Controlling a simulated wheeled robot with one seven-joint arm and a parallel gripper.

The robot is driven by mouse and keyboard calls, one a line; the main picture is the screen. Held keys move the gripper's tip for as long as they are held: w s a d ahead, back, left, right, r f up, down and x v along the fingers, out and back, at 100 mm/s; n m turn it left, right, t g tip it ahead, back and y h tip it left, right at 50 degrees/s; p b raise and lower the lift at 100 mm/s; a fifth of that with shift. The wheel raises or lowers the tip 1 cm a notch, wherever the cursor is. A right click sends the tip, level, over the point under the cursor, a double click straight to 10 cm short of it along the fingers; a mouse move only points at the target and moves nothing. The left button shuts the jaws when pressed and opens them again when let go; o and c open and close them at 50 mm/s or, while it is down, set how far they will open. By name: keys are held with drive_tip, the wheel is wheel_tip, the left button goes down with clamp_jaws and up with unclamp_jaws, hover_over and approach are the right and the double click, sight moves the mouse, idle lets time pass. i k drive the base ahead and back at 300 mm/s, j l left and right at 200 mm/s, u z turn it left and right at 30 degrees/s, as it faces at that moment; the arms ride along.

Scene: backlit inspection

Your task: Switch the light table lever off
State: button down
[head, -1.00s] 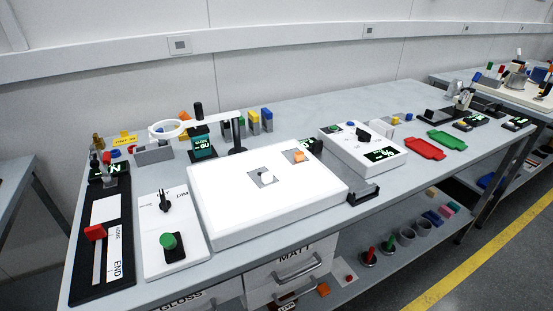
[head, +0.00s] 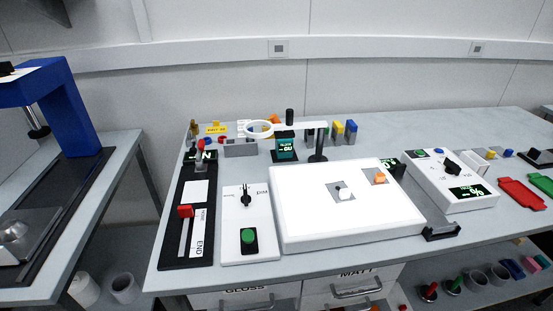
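The light table (head: 300,232) is a white slab with a brightly lit top, in the middle of the bench in the head view. I cannot tell for sure whether this black part is the light table lever. My gripper is not in view.
A black slide unit with a red handle (head: 185,211) is left of the panel. A ring magnifier (head: 259,129) stands behind. A white box with a green display (head: 455,186) and red tray (head: 521,194) are right. A blue press (head: 64,106) stands on another table.

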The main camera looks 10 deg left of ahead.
sight(248, 234)
drive_tip(key=j, duration=0.45)
drive_tip(key=i+j, duration=0.1)
drive_tip(key=j, duration=0.4)
drive_tip(key=j+u, duration=0.1)
drive_tip(key=j, duration=0.35)
drive_tip(key=i, duration=0.05)
